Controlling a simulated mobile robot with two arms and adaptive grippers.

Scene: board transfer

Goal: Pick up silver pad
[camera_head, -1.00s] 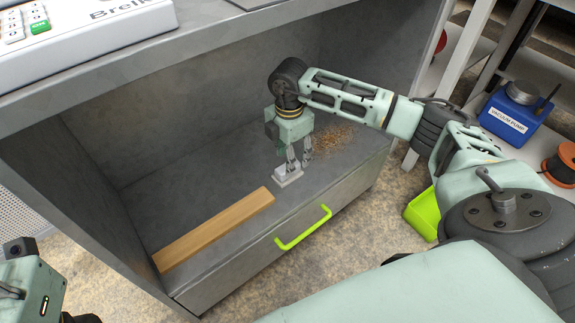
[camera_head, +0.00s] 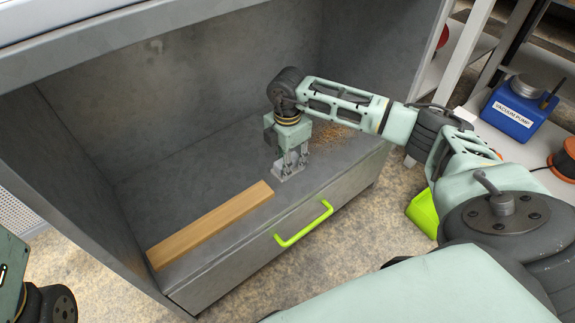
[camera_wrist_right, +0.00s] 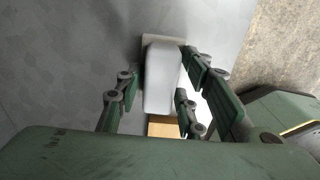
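The silver pad (camera_head: 287,175), a small pale block on a flat base, stands on the grey cabinet floor beyond the end of the wooden board. My right gripper (camera_head: 291,165) points down over it. In the right wrist view, the pad (camera_wrist_right: 162,78) sits between the fingers of my right gripper (camera_wrist_right: 160,88), which are spread to either side. A gap shows on the left, while the right fingers look close to it.
A wooden board (camera_head: 212,224) lies along the front of the cabinet floor (camera_head: 185,208). Below is a drawer with a green handle (camera_head: 304,224). Brown shavings (camera_head: 333,134) lie behind the gripper. A blue vacuum pump (camera_head: 519,108) stands at the right. The cabinet walls enclose the space.

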